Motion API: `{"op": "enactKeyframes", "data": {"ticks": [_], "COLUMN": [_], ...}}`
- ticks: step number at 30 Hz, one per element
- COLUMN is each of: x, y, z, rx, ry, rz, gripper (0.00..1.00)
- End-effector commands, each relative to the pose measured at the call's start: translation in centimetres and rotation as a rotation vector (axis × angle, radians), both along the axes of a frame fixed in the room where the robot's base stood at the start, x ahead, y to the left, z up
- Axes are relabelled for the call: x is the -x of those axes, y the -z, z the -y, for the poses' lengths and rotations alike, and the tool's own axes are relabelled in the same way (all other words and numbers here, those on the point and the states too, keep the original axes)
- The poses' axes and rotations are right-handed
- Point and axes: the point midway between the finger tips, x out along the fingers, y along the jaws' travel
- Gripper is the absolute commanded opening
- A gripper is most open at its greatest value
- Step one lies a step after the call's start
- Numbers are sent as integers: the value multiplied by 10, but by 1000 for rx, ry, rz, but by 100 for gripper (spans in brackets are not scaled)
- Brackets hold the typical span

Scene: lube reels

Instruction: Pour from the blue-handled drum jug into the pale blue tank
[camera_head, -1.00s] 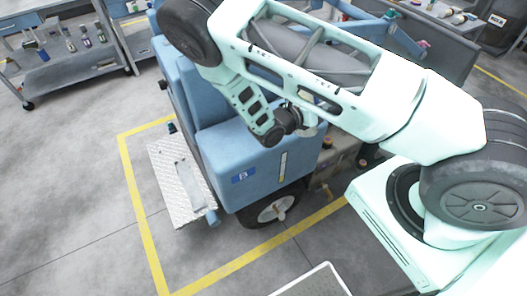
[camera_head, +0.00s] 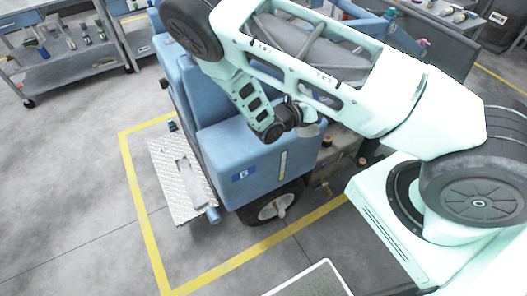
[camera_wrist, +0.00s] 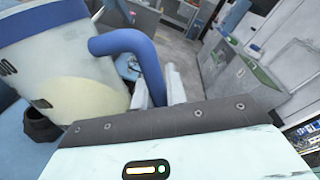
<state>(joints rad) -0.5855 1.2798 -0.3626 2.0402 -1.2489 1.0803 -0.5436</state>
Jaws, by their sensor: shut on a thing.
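The drum jug (camera_wrist: 60,60) fills the left of the wrist view, with a pale body and a thick blue handle (camera_wrist: 125,42) bent over its side. My gripper (camera_wrist: 157,92) is shut on this handle, its pale fingers around the handle's lower part. The jug's mouth cannot be made out. The pale blue tank (camera_head: 255,150) is in the middle of the head view, a blue block with a sight strip and a blue label on its front. My arm crosses above it and hides part of its top. In the head view my gripper and the jug cannot be made out clearly.
A metal tread-plate step (camera_head: 183,180) and a black wheel (camera_head: 275,208) are at the tank's foot. A yellow floor line (camera_head: 142,215) borders the area. A grey cart (camera_head: 75,70) with several bottles stands at the upper left. The floor at the left is clear.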

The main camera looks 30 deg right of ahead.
Motion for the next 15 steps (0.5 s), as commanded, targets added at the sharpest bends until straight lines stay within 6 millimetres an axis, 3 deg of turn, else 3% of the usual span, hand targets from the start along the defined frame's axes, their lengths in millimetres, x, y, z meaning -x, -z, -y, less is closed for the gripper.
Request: {"op": "enactKeyframes", "data": {"ticks": [15], "x": [-2], "y": [-6], "z": [1], "rx": [-1], "ry": [1], "rz": [-43], "gripper": [0]}}
